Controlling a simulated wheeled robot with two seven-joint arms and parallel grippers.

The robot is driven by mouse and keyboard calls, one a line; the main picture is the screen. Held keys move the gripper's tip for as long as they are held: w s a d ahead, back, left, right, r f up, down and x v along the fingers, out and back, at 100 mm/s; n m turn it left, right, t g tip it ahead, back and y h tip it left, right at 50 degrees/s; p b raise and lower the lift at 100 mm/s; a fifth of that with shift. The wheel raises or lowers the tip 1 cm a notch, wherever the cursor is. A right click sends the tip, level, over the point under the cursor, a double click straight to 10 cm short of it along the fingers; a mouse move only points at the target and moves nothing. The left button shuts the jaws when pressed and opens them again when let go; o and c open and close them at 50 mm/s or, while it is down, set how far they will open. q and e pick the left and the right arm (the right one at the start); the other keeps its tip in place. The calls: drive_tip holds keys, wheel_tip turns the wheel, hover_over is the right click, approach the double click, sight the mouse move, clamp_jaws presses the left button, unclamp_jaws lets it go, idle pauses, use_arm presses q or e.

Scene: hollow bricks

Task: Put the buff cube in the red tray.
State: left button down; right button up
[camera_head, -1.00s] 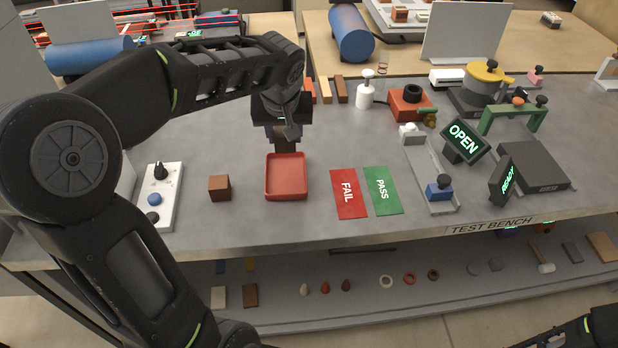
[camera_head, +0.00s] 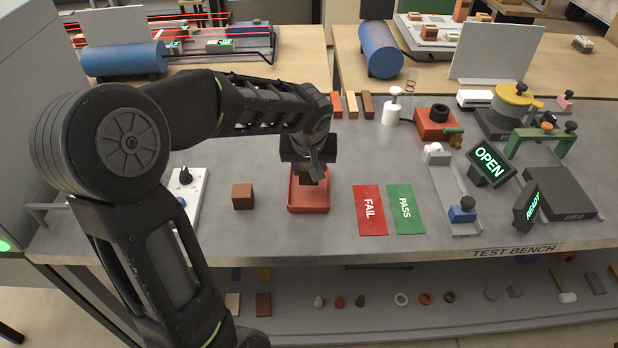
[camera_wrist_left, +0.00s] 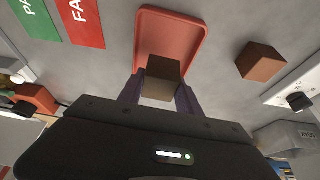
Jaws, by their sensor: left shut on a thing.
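The red tray (camera_head: 309,208) lies on the grey bench. My left gripper (camera_head: 309,172) is above its back part. In the left wrist view the gripper (camera_wrist_left: 160,95) is shut on the buff cube (camera_wrist_left: 161,82), which shows pale on its near face and darker in shade on the other. The tray (camera_wrist_left: 172,30) is beyond the cube in that view and its floor looks empty. In the head view the cube is largely hidden by the gripper and hard to make out. My right gripper is out of view.
A brown cube (camera_head: 243,196) sits on the bench left of the tray. The red FAIL card (camera_head: 370,210) and green PASS card (camera_head: 405,209) lie to its right.

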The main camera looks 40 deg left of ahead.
sight(309, 178)
use_arm(q)
drive_tip(key=shift+f, duration=1.85)
drive_tip(key=shift+f, duration=0.15)
drive_tip(key=c, duration=1.1)
unclamp_jaws()
drive_tip(key=shift+r, duration=0.3)
drive_tip(key=b+v, duration=0.1)
drive_tip(key=v, duration=1)
drive_tip(key=shift+r, duration=0.4)
drive_tip(key=shift+s+d, duration=0.1)
